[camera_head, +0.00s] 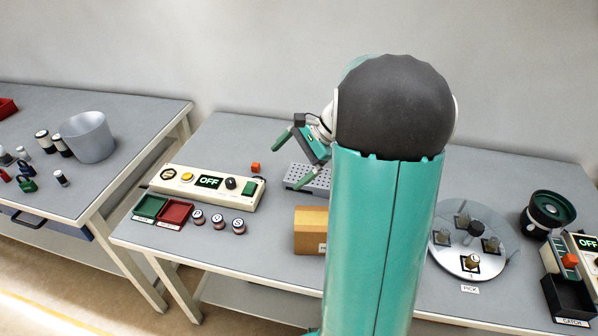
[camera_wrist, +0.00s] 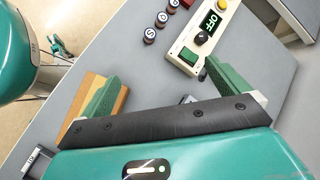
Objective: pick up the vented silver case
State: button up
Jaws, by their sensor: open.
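The vented silver case (camera_head: 312,178), a grey box with rows of small holes on top, sits on the middle table. In the head view its right part is hidden behind my arm. My gripper (camera_head: 292,162) is open and empty, above and beside the case's left end, with its fingers apart. In the wrist view the two green fingers (camera_wrist: 161,72) are spread wide. A small grey piece beside the dark gripper bar (camera_wrist: 187,99) may be the case; most of it is hidden there.
A brown box (camera_head: 309,232) stands in front of the case. A control panel (camera_head: 207,188) reading OFF, a red cube (camera_head: 255,168), red and green trays and several labelled cylinders lie to the left. A round plate (camera_head: 448,262) is at right. Bare tabletop lies behind the panel.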

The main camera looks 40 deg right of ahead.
jog(key=s+d+f+m+t, duration=0.1)
jog(key=d+f+m+t, duration=0.1)
jog(key=d, duration=0.5)
jog(key=s+d+f+m+t, duration=0.1)
jog(key=d+f+m+t, duration=0.1)
jog(key=d+f+m, duration=0.3)
jog(key=s+d+f+m+t, duration=0.2)
jog(key=d+f, duration=0.4)
jog(key=d, duration=0.4)
jog(key=shift+m+y, duration=0.4)
jog(key=shift+m, duration=0.3)
jog(key=shift+d+f+t, duration=0.1)
jog(key=shift+f+t, duration=0.1)
jog(key=shift+t, duration=0.1)
jog(key=x, duration=1.3)
jog(key=shift+w+f, duration=0.2)
jog(key=shift+w, duration=0.1)
jog(key=c, duration=0.9)
jog(key=shift+c, duration=0.7)
jog(key=shift+r, duration=0.1)
